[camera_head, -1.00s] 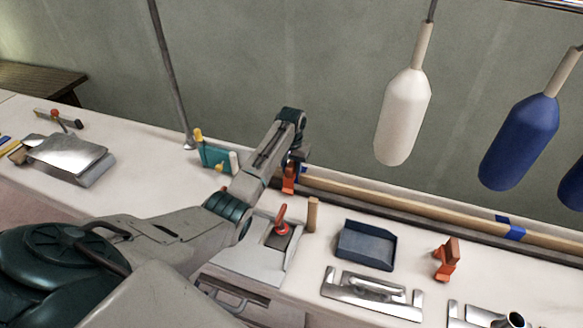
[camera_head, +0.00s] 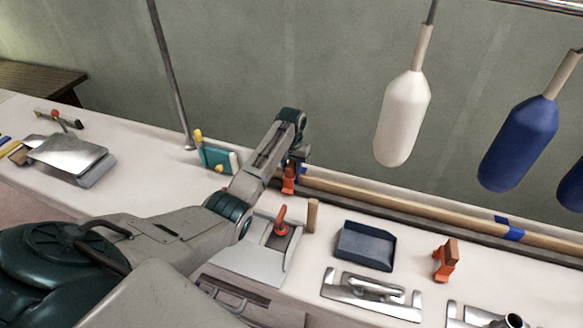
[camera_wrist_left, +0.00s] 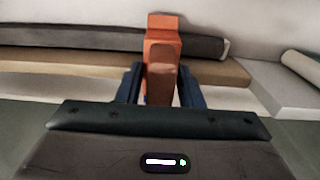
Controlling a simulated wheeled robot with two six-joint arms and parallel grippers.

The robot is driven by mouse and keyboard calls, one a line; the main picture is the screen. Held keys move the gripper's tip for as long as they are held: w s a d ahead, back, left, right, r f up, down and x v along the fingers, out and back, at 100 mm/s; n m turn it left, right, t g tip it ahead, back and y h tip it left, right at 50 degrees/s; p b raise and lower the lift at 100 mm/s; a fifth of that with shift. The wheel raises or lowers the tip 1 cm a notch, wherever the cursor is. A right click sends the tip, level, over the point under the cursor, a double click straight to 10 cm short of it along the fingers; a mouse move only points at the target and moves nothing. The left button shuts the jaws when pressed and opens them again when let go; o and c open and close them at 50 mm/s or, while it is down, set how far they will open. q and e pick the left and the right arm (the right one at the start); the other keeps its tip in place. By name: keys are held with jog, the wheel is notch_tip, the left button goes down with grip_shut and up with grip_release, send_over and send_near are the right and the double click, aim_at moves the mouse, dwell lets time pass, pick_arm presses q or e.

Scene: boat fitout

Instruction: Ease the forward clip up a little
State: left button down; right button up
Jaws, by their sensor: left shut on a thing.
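The forward clip, an orange clip (camera_head: 289,178), sits at the left end of the wooden strip (camera_head: 400,208) along the back of the bench. My left gripper (camera_head: 293,162) reaches down to it from above, and the arm partly hides the grip. In the left wrist view the orange clip (camera_wrist_left: 162,62) stands between the two dark fingers of my left gripper (camera_wrist_left: 161,88), which is shut on it. Behind it in that view run the wooden strip (camera_wrist_left: 95,64) and a dark strip. My right gripper is not in view.
A second orange clip (camera_head: 446,260) stands on the bench to the right. Near my arm are a red-handled tool (camera_head: 281,222), a wooden peg (camera_head: 312,215) and a dark blue tray (camera_head: 366,246). White (camera_head: 404,115) and blue (camera_head: 520,140) fenders hang above the bench.

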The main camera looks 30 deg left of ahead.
pick_arm(q)
jog(key=shift+w+r, duration=0.1)
jog(key=shift+r, duration=0.55)
jog(key=c, duration=1.2)
grip_release()
jog(key=o, duration=0.3)
jog(key=shift+f, duration=0.2)
notch_tip(320, 180, up, 10)
jog(key=shift+f+b, duration=0.1)
jog(key=shift+b, duration=0.75)
jog(key=shift+r, duration=0.5)
